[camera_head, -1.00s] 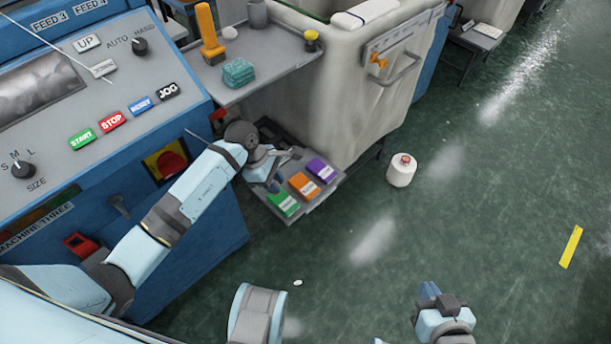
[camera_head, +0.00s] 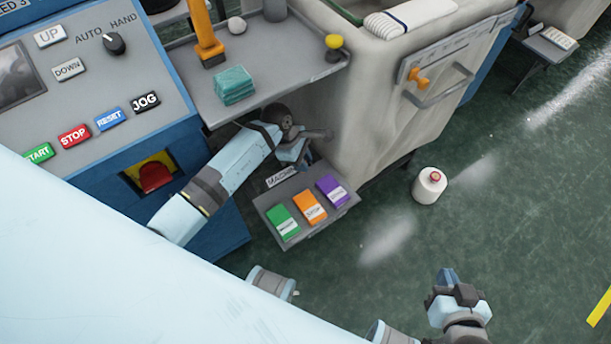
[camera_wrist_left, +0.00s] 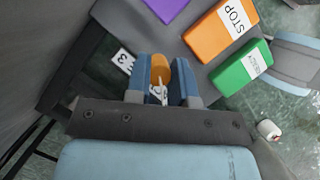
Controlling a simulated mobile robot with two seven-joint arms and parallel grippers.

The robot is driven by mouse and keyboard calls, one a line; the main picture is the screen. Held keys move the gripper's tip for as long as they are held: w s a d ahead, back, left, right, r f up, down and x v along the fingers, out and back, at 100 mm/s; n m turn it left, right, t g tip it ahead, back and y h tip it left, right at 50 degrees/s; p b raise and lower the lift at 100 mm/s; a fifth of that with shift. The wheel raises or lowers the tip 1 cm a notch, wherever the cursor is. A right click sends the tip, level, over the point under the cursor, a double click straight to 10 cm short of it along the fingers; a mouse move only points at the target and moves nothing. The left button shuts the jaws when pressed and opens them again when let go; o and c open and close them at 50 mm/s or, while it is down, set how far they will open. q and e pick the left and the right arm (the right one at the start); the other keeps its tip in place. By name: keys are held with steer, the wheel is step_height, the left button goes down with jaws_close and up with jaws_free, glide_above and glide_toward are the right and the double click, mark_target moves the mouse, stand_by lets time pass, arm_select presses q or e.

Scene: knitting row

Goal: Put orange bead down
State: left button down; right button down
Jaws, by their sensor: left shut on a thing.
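The orange bead (camera_wrist_left: 159,70) shows in the left wrist view, between the two blue fingers of my left gripper (camera_wrist_left: 162,82), which is shut on it. A small white tag with dark print hangs at the bead. In the head view my left gripper (camera_head: 303,152) is under the grey shelf, beside the pale machine wall and above the back of a low grey tray (camera_head: 318,228). The bead cannot be made out there. My right gripper (camera_head: 448,280) is over the floor at the lower right; its finger gap is not clear.
The tray holds green (camera_head: 282,222), orange (camera_head: 309,207) and purple (camera_head: 332,190) labelled blocks. The shelf (camera_head: 285,78) above carries a teal stack (camera_head: 234,85) and an orange post (camera_head: 206,38). The blue control panel is at left.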

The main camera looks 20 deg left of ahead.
arm_select(q)
steer(key=shift+f+b, duration=0.55)
steer(key=shift+f, duration=2.2)
steer(key=shift+f, duration=0.2)
steer(key=c, duration=1)
jaws_free()
steer(key=shift+r, duration=0.1)
